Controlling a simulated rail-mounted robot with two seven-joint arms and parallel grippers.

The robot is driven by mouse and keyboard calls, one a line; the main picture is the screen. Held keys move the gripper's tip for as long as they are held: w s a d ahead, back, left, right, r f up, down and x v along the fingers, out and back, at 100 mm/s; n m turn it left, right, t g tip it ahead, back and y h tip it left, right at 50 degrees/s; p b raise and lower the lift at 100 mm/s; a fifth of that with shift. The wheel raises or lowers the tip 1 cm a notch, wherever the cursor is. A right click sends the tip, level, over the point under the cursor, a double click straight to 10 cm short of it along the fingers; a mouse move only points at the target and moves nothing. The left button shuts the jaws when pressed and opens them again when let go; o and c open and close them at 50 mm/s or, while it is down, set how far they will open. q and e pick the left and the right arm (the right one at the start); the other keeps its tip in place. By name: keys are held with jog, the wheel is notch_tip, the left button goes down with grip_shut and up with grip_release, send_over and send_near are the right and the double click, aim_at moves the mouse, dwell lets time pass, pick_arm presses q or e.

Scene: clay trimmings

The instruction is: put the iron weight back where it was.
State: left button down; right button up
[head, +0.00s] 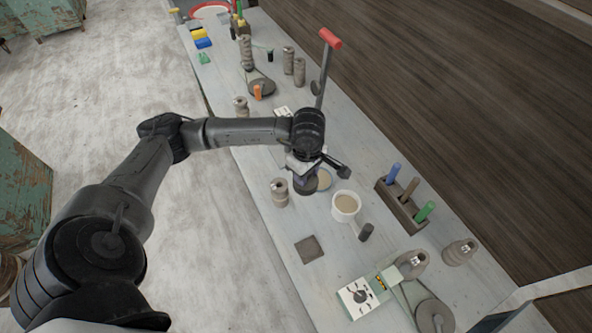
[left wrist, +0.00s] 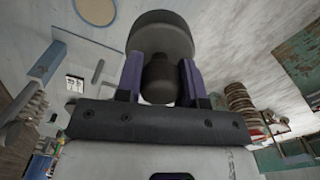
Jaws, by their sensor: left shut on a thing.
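My left gripper (head: 304,174) is over the table and shut on the iron weight (head: 305,186), a dark grey cylinder. In the left wrist view the weight (left wrist: 160,35) sits between the two purple fingers (left wrist: 160,80), held by its narrower knob. A dark square pad (head: 309,249) lies bare on the table nearer the front. I cannot tell how high the weight is above the table. My right gripper is not in view.
A grey-brown ribbed stack (head: 280,193) stands close left. A rack (head: 402,207) holds blue, brown and green handles. A red-handled lever (head: 325,65) rises behind. A picture card (head: 358,297) lies near the front.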

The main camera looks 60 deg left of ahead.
pick_arm(q)
jog(key=shift+w+d+r, duration=0.15)
jog(key=shift+d+r, duration=0.2)
jog(key=shift+r, duration=0.05)
pick_arm(e)
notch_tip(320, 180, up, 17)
jog(key=p, duration=1.6)
jog(key=shift+p, duration=0.4)
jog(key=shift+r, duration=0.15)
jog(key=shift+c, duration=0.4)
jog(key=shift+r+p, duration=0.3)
jog(key=shift+p, duration=0.25)
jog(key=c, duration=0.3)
pick_arm(q)
jog(key=s+d+r+m, duration=0.3)
jog(key=d+r+m, duration=0.3)
jog(key=m, duration=0.4)
jog(key=s+d+r+m, duration=0.4)
jog(key=d+r+m, duration=0.2)
jog(key=d+m, duration=0.3)
jog(key=shift+s+r+m, duration=0.15)
jog(key=shift+m, duration=0.55)
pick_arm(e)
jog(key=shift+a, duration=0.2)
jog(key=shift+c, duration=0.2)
